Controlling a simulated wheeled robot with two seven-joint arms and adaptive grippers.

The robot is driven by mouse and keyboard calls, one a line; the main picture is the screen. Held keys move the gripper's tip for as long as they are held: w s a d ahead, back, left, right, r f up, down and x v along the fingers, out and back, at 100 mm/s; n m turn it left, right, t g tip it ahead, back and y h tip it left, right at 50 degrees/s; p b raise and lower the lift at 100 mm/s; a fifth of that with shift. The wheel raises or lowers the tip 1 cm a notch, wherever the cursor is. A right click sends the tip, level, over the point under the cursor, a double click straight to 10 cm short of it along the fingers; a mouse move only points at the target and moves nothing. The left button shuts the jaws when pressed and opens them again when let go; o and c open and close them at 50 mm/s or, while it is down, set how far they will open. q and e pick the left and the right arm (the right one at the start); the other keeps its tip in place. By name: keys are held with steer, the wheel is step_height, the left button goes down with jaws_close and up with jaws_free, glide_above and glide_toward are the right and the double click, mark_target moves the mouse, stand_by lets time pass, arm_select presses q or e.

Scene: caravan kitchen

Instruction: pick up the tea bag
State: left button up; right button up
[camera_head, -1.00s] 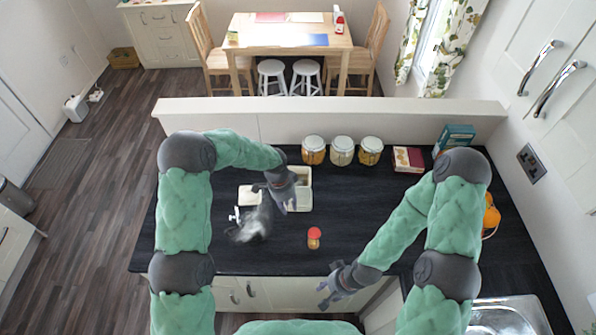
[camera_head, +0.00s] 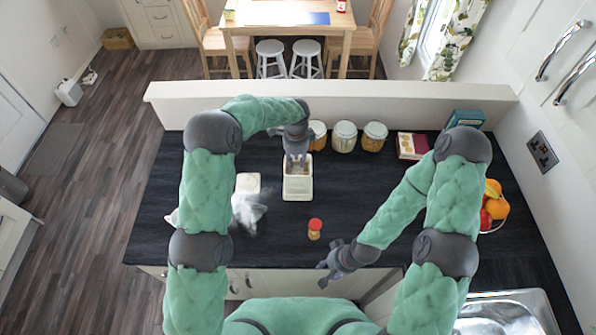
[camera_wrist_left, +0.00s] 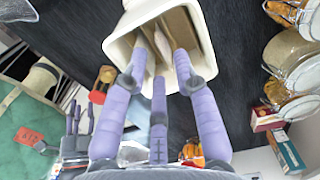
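An open cream canister (camera_head: 297,190) stands on the dark worktop, and it fills the top of the left wrist view (camera_wrist_left: 118,48). Tan and pale flat pieces show inside it; a pale one, likely a tea bag (camera_wrist_left: 165,50), lies between my fingers, but I cannot make it out for sure. My left gripper (camera_head: 297,160) is over the canister's far part. In the left wrist view its fingers (camera_wrist_left: 160,65) are spread, with tips at or inside the mouth. My right gripper (camera_head: 328,272) is open and empty near the worktop's front edge.
A cream square lid (camera_head: 248,183) lies left of the canister, with a blurred grey see-through object in front of it. A red-capped jar (camera_head: 315,229) stands in front. Glass jars (camera_head: 344,137) line the back ledge (camera_head: 330,100). A fruit bowl (camera_head: 495,210) is right.

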mark_target(296, 167)
arm_select(q)
step_height(296, 167, down, 4)
steer(key=shift+s+r+b, duration=0.15)
steer(key=shift+r+b, duration=0.05)
steer(key=shift+b, duration=0.35)
steer(key=shift+f, duration=0.25)
steer(key=shift+c, duration=0.2)
steer(key=c, duration=0.4)
steer(key=shift+r, duration=0.2)
